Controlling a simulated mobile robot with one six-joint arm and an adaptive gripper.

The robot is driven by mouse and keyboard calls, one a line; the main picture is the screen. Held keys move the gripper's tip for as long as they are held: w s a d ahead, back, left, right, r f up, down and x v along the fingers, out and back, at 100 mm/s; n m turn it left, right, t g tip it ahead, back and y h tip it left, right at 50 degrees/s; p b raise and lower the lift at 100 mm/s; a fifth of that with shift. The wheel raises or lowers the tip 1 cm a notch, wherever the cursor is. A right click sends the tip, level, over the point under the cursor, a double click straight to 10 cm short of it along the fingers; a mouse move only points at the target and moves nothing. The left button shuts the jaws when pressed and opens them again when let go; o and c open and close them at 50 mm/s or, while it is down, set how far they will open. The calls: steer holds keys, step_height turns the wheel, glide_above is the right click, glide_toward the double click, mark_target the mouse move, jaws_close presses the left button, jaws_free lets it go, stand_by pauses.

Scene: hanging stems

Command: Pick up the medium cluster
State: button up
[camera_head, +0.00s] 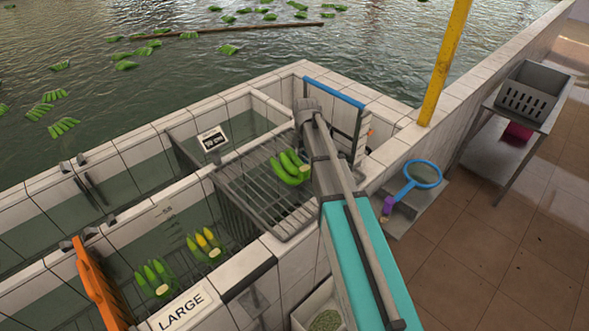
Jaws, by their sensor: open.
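A green banana cluster (286,167) lies on a grey slatted rack (232,182) across the tiled tank, close to the left of my arm. Two more clusters sit in the water of the compartment by the LARGE sign: a green one (154,282) and one with some yellow fingers (206,247). No cluster is marked as medium, so I cannot tell by label which it is. My teal and grey arm reaches up from the bottom right past the rack. My gripper does not show; the arm hides part of the rack's right side.
The LARGE sign (183,308) stands on the near tank wall beside an orange board (98,287). A small sign (212,138) is unreadable. A yellow post (444,62), blue-rimmed net (423,174) and grey crate (527,92) are at right. Several clusters float in the pond beyond.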

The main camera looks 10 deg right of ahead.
mark_target(305, 168)
steer(key=shift+f, duration=0.1)
steer(key=shift+s+f+b, duration=0.15)
steer(key=shift+f+b, duration=1.15)
steer(key=shift+s+f+b, duration=0.1)
steer(key=shift+f+b, duration=1.15)
steer(key=shift+b, duration=0.05)
steer(key=shift+c, duration=0.2)
steer(key=shift+r, duration=0.1)
jaws_close()
